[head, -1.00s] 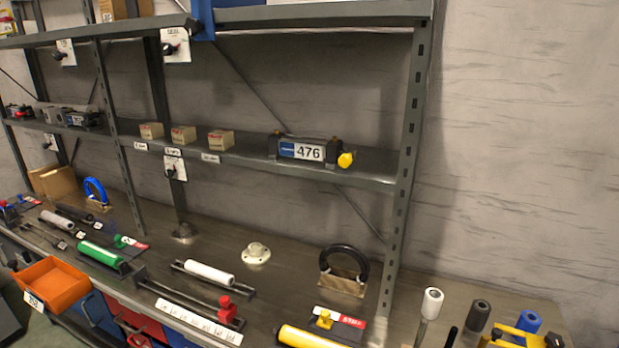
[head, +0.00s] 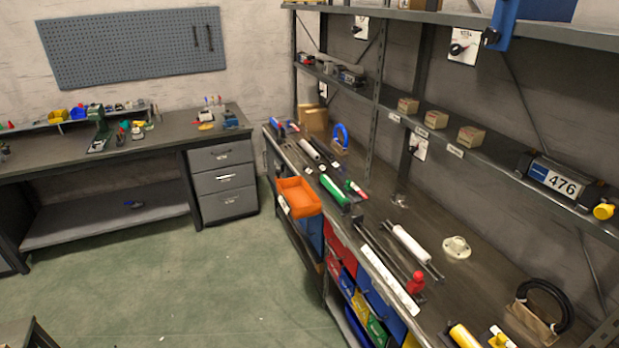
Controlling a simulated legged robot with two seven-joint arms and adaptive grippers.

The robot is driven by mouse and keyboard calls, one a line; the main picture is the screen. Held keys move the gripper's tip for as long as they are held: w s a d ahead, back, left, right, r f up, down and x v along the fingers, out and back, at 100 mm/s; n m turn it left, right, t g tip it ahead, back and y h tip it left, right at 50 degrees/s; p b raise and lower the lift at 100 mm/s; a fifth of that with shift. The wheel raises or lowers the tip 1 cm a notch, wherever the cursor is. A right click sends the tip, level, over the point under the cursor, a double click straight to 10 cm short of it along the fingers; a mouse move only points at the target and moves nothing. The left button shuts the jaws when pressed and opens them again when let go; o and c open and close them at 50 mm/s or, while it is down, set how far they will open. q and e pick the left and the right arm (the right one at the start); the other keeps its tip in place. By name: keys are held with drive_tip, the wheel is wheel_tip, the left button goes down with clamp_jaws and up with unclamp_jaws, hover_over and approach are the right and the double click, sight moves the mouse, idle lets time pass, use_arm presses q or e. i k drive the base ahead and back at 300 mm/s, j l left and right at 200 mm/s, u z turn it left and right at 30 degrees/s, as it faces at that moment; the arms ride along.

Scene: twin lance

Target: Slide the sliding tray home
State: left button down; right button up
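An orange open tray (head: 299,197) with a white label on its front sits out past the front edge of the long bench, in the middle of the head view. It looks empty. It may be the sliding tray, but I cannot tell for sure. A pair of dark rails with a white roller (head: 412,244) and a red knob (head: 415,282) lies on the bench to its right. Neither of my grippers is in view.
The long bench (head: 465,267) runs along the right, with a shelf rack above and coloured bins (head: 350,285) below its front edge. A second bench (head: 70,154) with grey drawers (head: 222,181) stands at the left. The green floor (head: 190,285) between them is open.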

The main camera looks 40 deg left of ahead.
sight(297, 197)
drive_tip(key=u, duration=1.65)
drive_tip(key=z, duration=0.45)
drive_tip(key=i+j+z, duration=0.2)
drive_tip(key=z, duration=0.15)
drive_tip(key=i+j+z, duration=0.3)
drive_tip(key=j, duration=0.15)
drive_tip(key=j+z, duration=0.35)
